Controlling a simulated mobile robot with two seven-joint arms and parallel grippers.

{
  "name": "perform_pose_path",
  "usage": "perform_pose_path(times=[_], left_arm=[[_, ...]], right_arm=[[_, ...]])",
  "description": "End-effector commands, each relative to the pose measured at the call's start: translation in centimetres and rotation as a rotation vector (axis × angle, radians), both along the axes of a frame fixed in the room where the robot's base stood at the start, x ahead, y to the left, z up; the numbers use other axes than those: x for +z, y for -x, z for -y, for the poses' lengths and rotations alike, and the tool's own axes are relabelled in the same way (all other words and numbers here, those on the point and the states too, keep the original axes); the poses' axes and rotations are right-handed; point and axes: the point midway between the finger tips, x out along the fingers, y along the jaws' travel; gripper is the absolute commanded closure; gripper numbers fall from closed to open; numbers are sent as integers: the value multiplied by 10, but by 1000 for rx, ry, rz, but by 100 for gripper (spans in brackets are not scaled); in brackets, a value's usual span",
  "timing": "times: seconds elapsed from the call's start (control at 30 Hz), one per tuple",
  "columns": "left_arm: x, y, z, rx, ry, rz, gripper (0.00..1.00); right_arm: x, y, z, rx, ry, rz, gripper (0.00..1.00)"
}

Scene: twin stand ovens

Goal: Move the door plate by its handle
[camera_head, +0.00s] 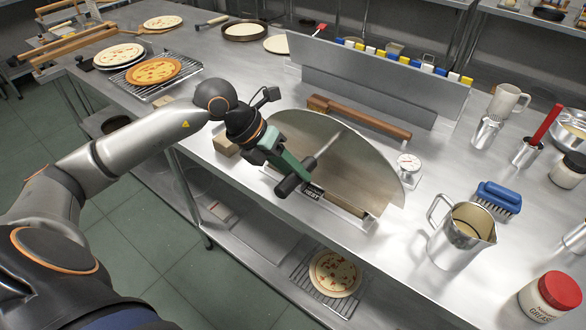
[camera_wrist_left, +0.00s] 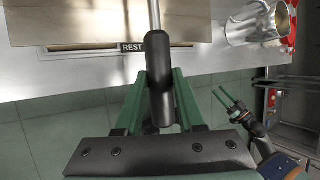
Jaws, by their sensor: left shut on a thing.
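The door plate (camera_head: 345,165) is a half-round sheet of brushed metal on the steel table, its straight edge along a rest block labelled REST (camera_head: 312,193). I cannot tell whether its edge touches the block. A metal rod runs from the plate to a black handle grip (camera_head: 291,184). My left gripper (camera_head: 288,173) is shut on this handle. In the left wrist view the black handle (camera_wrist_left: 157,75) lies between the green fingers, with the plate (camera_wrist_left: 85,22) beyond. My right gripper (camera_wrist_left: 226,98) is open and empty at the right of the left wrist view.
A wooden-handled tool (camera_head: 360,117) lies behind the plate, before an upright metal panel (camera_head: 375,80). A dial gauge (camera_head: 408,165), metal jug (camera_head: 463,237) and blue brush (camera_head: 499,197) stand to the right. Pizzas on a rack (camera_head: 152,91) are at left. Another pizza (camera_head: 335,274) lies on the lower shelf.

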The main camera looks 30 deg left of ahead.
Motion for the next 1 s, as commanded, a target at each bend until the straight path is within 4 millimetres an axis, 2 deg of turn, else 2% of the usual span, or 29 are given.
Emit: perform_pose_path(times=[0.1,0.13,0.4,0.43,0.77,0.87,1.0], left_arm=[[3,-2,0,1,2,10,100],[3,-2,0,1,2,10,60],[2,-1,0,0,1,5,30],[2,-1,0,0,1,5,27],[2,2,-3,2,-2,-3,27],[13,6,-9,2,-5,0,27],[36,16,-23,3,-7,3,27]], right_arm=[[1,0,0,0,0,0,50],[1,0,0,0,0,0,50],[1,0,0,0,0,1,50],[1,0,0,0,0,1,50],[-1,0,0,0,0,1,50],[-3,0,0,0,0,1,50],[-7,0,0,0,0,1,50]])
